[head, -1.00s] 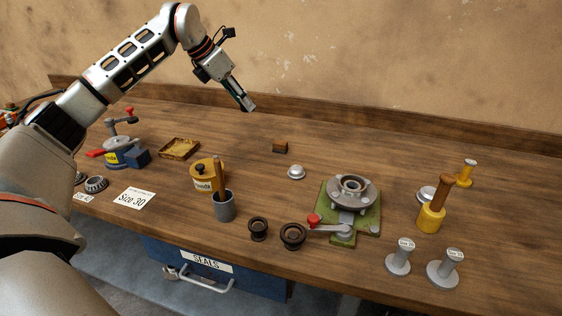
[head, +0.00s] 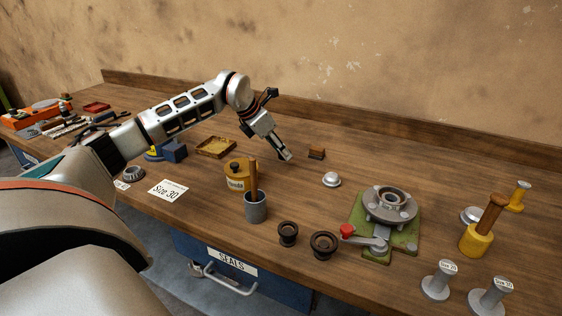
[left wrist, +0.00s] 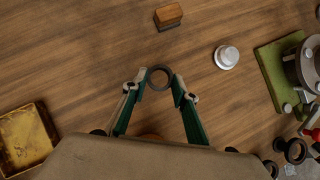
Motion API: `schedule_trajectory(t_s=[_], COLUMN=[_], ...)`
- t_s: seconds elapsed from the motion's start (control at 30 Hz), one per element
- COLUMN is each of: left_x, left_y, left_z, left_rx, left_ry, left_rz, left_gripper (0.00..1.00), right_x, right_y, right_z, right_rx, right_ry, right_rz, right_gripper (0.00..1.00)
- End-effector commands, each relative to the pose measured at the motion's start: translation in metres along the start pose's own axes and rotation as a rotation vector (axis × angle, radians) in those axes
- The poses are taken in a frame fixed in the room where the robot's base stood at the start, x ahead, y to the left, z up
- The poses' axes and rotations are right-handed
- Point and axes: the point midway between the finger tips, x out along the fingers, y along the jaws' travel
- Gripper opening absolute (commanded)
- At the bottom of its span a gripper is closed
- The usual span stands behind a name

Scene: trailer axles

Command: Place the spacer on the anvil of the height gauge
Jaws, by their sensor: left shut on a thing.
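My left gripper (head: 286,157) hangs over the middle of the bench, left of a small wooden block. In the left wrist view its fingertips (left wrist: 159,80) are shut on a dark ring, the spacer (left wrist: 160,67), with wood showing through its hole. The ring is hardly visible in the head view. I cannot clearly pick out the height gauge or its anvil; an orange-red device with a grey disc (head: 45,104) stands at the far left, too small to identify. My right gripper is not in view.
A green-based fixture with a red-knobbed lever (head: 347,231) stands at right. Near the front are two dark rings (head: 288,228), a grey cup (head: 256,208) and a yellow tin (head: 236,168). A shallow tray (head: 215,147), wooden block (head: 317,153) and silver dome (head: 331,179) lie around the gripper.

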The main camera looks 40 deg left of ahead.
Motion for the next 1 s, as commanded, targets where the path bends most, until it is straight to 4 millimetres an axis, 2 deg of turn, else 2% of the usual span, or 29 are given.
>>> schedule_trajectory(t_s=[0.3, 0.67, 0.7, 0.73, 0.77, 1.0], left_x=[0.033, 0.036, 0.036, 0.036, 0.036, 0.036], left_y=[0.000, 0.000, 0.000, 0.000, 0.000, 0.000], left_z=[-0.022, -0.023, -0.023, -0.023, -0.023, -0.023], left_rx=[0.001, 0.000, 0.000, 0.000, 0.000, 0.001], left_ry=[0.001, 0.001, 0.001, 0.001, 0.001, 0.000], left_rz=[-0.001, -0.001, -0.001, -0.001, -0.001, 0.000], left_gripper=[0.03, 0.03, 0.33, 0.41, 0.45, 0.45], right_x=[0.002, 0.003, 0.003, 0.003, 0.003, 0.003], right_y=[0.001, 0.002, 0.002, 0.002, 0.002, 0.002], right_z=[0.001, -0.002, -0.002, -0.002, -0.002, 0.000], right_rx=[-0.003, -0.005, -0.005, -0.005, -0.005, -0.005], right_ry=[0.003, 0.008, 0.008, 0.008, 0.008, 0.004], right_rz=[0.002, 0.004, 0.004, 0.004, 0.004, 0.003], right_gripper=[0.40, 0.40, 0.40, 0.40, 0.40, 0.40])
